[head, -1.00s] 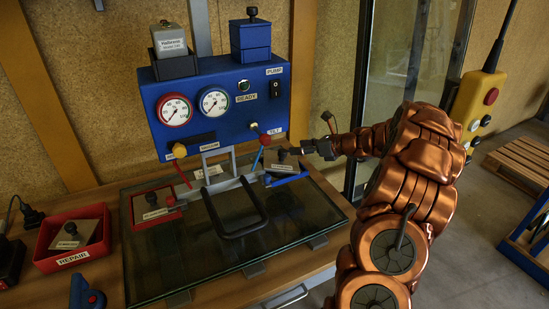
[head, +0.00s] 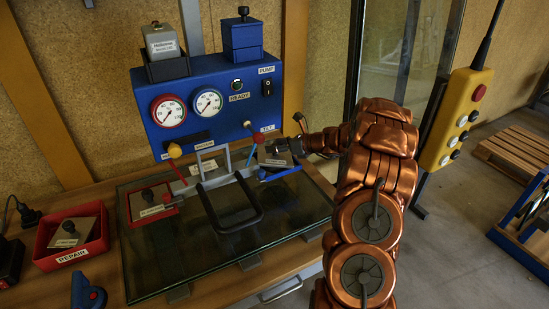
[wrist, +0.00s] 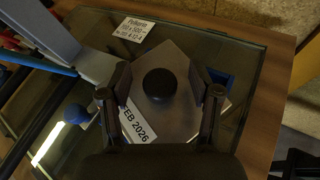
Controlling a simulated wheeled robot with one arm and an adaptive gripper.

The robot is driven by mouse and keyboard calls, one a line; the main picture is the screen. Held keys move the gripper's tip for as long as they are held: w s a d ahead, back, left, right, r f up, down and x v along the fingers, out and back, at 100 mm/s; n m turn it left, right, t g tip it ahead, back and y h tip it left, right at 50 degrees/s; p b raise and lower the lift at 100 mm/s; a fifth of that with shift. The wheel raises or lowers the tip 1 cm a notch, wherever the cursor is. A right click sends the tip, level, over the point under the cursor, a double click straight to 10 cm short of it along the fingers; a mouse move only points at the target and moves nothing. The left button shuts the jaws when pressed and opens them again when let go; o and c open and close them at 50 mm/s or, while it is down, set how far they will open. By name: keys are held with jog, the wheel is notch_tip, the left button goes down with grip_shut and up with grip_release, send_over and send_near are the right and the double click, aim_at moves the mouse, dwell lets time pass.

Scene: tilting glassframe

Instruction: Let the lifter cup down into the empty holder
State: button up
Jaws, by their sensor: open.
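The lifter cup (head: 276,161) is a grey plate with a black knob, at the right back of the glass frame. In the wrist view the cup (wrist: 178,112) carries a "FEB 2026" label. A blue holder (head: 281,174) shows under the cup's front edge; a blue corner of it (wrist: 220,82) shows at the cup's right in the wrist view. I cannot tell whether the cup sits flat in it. My gripper (wrist: 165,84) is open, one finger either side of the knob, with gaps visible. In the head view my gripper (head: 281,148) is at the cup's back.
A red holder (head: 172,212) with another plate is on the glass's left. A black handle (head: 232,228) stands in the middle. A red REPAIR tray (head: 95,250) is at left.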

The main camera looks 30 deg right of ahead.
grip_shut()
dwell(0.4)
